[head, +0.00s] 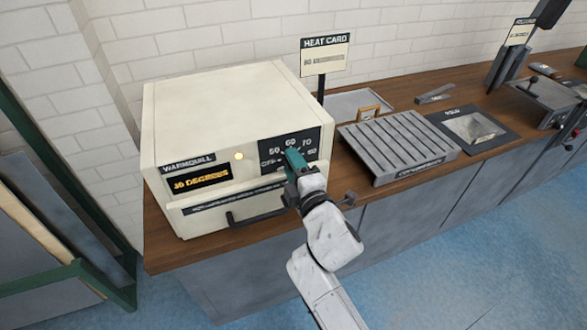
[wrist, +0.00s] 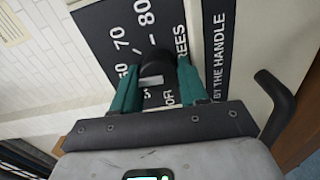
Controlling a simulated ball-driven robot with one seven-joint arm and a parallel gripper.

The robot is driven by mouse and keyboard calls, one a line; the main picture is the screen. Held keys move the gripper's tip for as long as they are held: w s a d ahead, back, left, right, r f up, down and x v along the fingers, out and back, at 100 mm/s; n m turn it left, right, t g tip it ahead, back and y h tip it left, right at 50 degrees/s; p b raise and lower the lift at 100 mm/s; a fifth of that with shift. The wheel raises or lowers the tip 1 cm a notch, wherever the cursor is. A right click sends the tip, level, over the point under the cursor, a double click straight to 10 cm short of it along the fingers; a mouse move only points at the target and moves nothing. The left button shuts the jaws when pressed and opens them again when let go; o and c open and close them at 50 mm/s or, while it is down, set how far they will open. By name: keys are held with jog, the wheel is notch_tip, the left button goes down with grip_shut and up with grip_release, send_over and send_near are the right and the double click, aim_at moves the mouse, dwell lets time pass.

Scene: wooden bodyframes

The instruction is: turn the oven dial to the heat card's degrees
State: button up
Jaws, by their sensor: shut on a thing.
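The cream oven (head: 215,110) stands at the left end of the counter. Its black dial panel (head: 312,147) is marked OFF, 50, 60, 70 and 80. My gripper (head: 291,155) is at the panel, its green fingers shut on the black oven dial (wrist: 152,66), one on either side in the wrist view. The dial's pointer cannot be made out. The amber display (head: 195,181) reads a number of degrees, its first digit unclear. The heat card (head: 325,55) stands behind the oven on a post; its degrees line is too blurred to read surely.
The oven's door handle (head: 255,214) juts out below my gripper and shows at the right in the wrist view (wrist: 277,105). A slatted grey rack (head: 398,145) and a tray (head: 352,104) lie right of the oven. Blue floor is clear in front.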

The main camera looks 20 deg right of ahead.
jog(key=m+b, duration=0.2)
jog(key=m, duration=0.2)
jog(key=shift+d+m, duration=0.1)
jog(key=shift+m, duration=0.2)
jog(key=m+b, duration=0.2)
jog(key=m, duration=0.2)
jog(key=shift+m, duration=0.3)
jog(key=m+b, duration=0.2)
jog(key=m, duration=0.2)
jog(key=shift+d+b, duration=0.15)
jog(key=shift+b, duration=0.15)
jog(key=shift+d+r+m+b, duration=0.1)
jog(key=shift+m+b, duration=0.65)
jog(key=shift+m, duration=1.15)
jog(key=o, duration=1)
jog(key=shift+r, duration=0.1)
jog(key=shift+c, duration=0.2)
jog(key=s, duration=1)
jog(key=shift+s+b, duration=0.35)
jog(key=shift+s, duration=0.05)
